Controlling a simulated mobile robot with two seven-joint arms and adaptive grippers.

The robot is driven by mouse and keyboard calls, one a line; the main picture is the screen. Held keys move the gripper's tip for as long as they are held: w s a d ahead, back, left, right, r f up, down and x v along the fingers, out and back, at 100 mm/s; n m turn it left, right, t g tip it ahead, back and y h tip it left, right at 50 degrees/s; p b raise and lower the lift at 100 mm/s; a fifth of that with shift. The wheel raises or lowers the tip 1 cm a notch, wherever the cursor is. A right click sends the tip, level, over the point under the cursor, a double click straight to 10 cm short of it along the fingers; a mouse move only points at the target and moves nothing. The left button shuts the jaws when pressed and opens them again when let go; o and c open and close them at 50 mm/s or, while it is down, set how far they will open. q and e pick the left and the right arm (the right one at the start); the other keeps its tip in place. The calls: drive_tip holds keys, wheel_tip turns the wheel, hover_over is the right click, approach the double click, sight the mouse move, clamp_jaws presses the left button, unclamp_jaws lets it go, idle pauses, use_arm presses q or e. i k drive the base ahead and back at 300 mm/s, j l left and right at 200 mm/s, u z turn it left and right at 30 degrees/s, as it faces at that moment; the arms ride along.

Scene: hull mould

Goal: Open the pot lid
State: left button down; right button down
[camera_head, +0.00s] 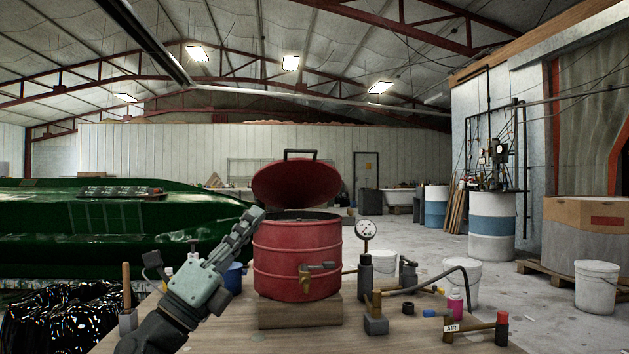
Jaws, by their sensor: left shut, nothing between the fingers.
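A red pot (297,254) stands on a wooden block (300,311) on the table. Its red lid (297,185) is tilted up above the rim, with a dark handle (300,154) at its top edge, and the pot's mouth shows under it. My left gripper (257,214) comes in from the lower left and points up and right. Its fingers are shut and empty, with the tips beside the pot's left rim, below the raised lid. Whether the tips touch the pot or lid I cannot tell. My right gripper is not in view.
A brass tap (318,270) sticks out of the pot's front. A pressure gauge (366,230) with fittings and a grey hose (440,280) stand to the right. A blue cup (233,277) is behind my left gripper.

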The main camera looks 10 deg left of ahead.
sight(291, 183)
drive_tip(key=i, duration=1.2)
